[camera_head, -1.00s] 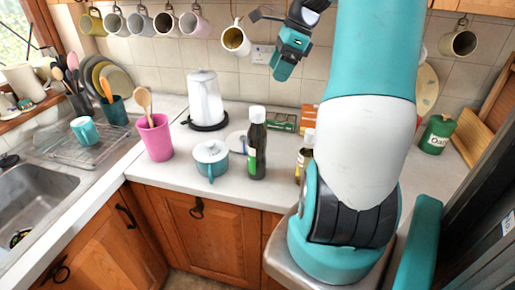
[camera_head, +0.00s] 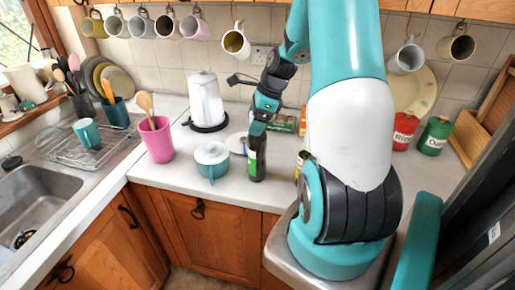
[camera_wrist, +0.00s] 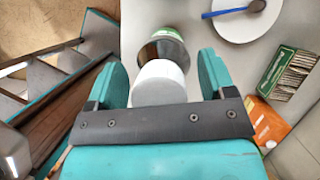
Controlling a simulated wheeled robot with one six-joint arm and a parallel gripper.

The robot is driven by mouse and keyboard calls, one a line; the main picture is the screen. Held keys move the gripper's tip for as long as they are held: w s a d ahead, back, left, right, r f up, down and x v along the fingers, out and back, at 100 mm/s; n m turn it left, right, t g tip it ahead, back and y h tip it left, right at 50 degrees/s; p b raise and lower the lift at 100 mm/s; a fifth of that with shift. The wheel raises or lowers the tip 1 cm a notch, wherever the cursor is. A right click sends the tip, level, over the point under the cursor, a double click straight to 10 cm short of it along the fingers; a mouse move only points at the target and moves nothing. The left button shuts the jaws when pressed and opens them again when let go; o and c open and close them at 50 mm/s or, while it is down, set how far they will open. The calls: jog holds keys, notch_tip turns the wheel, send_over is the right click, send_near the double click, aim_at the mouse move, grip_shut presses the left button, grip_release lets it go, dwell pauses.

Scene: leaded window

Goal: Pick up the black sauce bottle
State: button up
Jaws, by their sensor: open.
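The black sauce bottle (camera_head: 257,165) stands upright on the white counter, right of the teal lidded pot (camera_head: 212,158). In the head view my gripper (camera_head: 261,124) points down over its top and hides the white cap. In the wrist view the white cap (camera_wrist: 160,82) lies between the two teal fingers, and the dark body with a green label (camera_wrist: 165,48) shows beyond it. My gripper (camera_wrist: 163,66) is open, with a gap visible between the right finger and the cap. Whether the left finger touches the cap is hard to tell.
A second bottle (camera_head: 300,165) stands to the right, partly hidden by my arm. A white kettle (camera_head: 206,100) and pink utensil cup (camera_head: 156,140) are to the left. Green and orange boxes (camera_wrist: 290,70) and a plate with a spoon (camera_wrist: 245,22) lie near.

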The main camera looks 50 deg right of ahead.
jog(key=shift+w+f, duration=0.1)
jog(key=shift+f, duration=0.15)
grip_shut()
jog(key=shift+r, duration=0.2)
